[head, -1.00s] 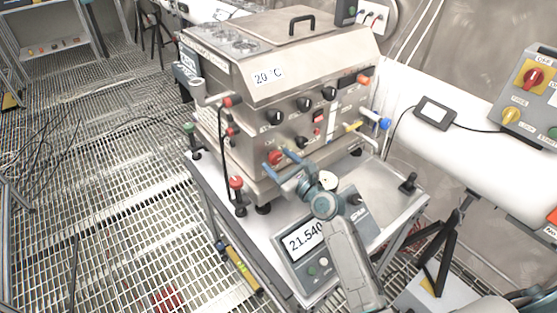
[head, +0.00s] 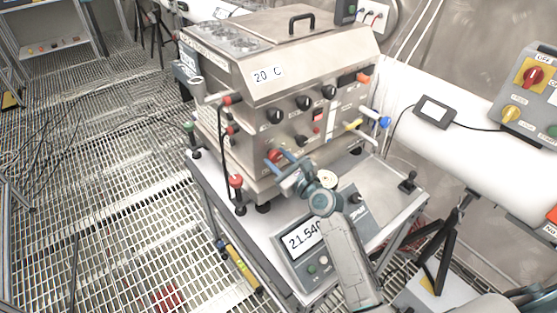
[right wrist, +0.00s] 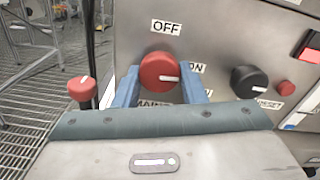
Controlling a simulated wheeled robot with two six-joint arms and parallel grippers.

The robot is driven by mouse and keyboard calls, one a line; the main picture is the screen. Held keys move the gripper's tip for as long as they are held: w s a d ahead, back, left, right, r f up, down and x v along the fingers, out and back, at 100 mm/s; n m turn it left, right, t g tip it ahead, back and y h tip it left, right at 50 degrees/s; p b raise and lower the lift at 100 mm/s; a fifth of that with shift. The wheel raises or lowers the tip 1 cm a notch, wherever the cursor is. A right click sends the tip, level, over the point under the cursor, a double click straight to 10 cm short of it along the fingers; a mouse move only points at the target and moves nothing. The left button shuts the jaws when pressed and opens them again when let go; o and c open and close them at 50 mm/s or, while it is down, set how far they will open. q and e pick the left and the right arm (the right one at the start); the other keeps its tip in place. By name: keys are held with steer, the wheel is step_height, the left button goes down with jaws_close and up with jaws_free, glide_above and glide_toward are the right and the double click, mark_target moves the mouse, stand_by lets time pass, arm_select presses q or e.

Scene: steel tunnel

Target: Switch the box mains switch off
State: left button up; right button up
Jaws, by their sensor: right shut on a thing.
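The steel box (head: 255,100) stands on a trolley. Its red mains switch knob (head: 272,155) is low on the front panel. In the right wrist view the red knob (right wrist: 158,71) sits below an OFF label (right wrist: 166,27), with an ON label (right wrist: 197,68) to its right. The knob's white mark points right, towards ON. The MAINS label below is partly hidden by my gripper. My right gripper (head: 283,160) has its blue fingers on either side of the knob, shut on it. My left gripper is in neither view.
A black knob (right wrist: 248,82) and a small red reset button (right wrist: 286,88) are right of the switch. A red-topped post (right wrist: 82,90) stands to its left.

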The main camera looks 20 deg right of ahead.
steer(key=n, duration=0.3)
steer(key=shift+n+b, duration=0.3)
steer(key=shift+n, duration=0.1)
steer(key=n+b, duration=0.1)
steer(key=n, duration=0.3)
steer(key=shift+d+n, duration=0.1)
steer(key=shift+n, duration=0.2)
steer(key=n+b, duration=0.2)
steer(key=n, duration=0.2)
steer(key=shift+n, duration=0.3)
steer(key=shift+r+n+b, duration=0.1)
steer(key=shift+n+b, duration=0.85)
steer(key=shift+n, duration=1.15)
steer(key=o, duration=1)
steer(key=shift+r, duration=0.1)
